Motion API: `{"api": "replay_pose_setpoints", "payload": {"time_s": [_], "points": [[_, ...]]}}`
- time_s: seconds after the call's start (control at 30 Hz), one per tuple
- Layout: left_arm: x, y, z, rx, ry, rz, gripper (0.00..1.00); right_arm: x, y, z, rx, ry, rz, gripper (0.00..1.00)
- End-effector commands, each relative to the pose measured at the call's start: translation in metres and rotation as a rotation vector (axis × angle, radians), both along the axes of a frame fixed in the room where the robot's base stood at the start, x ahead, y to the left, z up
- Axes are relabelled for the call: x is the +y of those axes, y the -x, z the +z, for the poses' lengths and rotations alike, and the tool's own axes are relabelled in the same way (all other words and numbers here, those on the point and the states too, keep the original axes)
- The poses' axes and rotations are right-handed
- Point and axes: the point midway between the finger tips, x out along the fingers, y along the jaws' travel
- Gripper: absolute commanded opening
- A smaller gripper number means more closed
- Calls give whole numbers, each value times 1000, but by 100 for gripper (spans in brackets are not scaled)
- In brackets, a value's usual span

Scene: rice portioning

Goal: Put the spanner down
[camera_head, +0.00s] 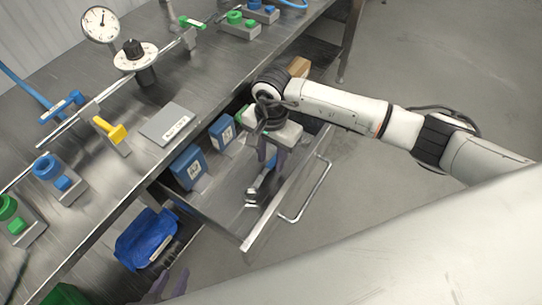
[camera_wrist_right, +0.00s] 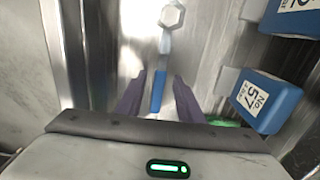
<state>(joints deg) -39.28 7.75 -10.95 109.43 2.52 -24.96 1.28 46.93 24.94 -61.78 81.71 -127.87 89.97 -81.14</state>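The spanner (camera_head: 252,194) has a blue handle and a metal head. It lies in the open drawer (camera_head: 228,212) under the bench. In the right wrist view the spanner (camera_wrist_right: 158,90) has its ring-like head pointing away and its blue handle between my fingers. My right gripper (camera_head: 270,172) is over the drawer, pointing down. In the wrist view its fingers (camera_wrist_right: 159,88) are apart, with gaps on both sides of the handle. My left gripper (camera_head: 178,272) shows only its fingertips at the bottom edge, apart and empty; the rest is hidden.
Blue boxes (camera_head: 188,167) stand in the drawer along its bench side; one numbered 57 (camera_wrist_right: 262,100) is close to my right gripper. The drawer handle (camera_head: 306,192) sticks out over clear floor. A blue bag-like item (camera_head: 147,238) lies below the bench (camera_head: 90,190).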

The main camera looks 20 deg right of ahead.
Motion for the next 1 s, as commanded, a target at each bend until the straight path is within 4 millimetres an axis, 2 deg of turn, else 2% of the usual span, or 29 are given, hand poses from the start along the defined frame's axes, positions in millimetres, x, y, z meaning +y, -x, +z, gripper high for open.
{"api": "replay_pose_setpoints", "payload": {"time_s": [0.27, 0.37, 0.7, 0.83, 1.0], "points": [[0, 2, 2, 5, -1, 0, 31, 0, -1, 7, -1, -1, 0, 34], [0, 2, -1, 5, -1, 0, 31, 0, -2, 23, -4, -1, 2, 34], [1, 2, -10, 5, -2, 0, 31, -1, -2, 94, -4, 1, 0, 34], [1, 2, -11, 5, -2, 0, 31, -2, -2, 112, -1, 0, 0, 34], [1, 2, -12, 5, -2, 0, 31, -1, -1, 122, 1, -1, 0, 34]]}}
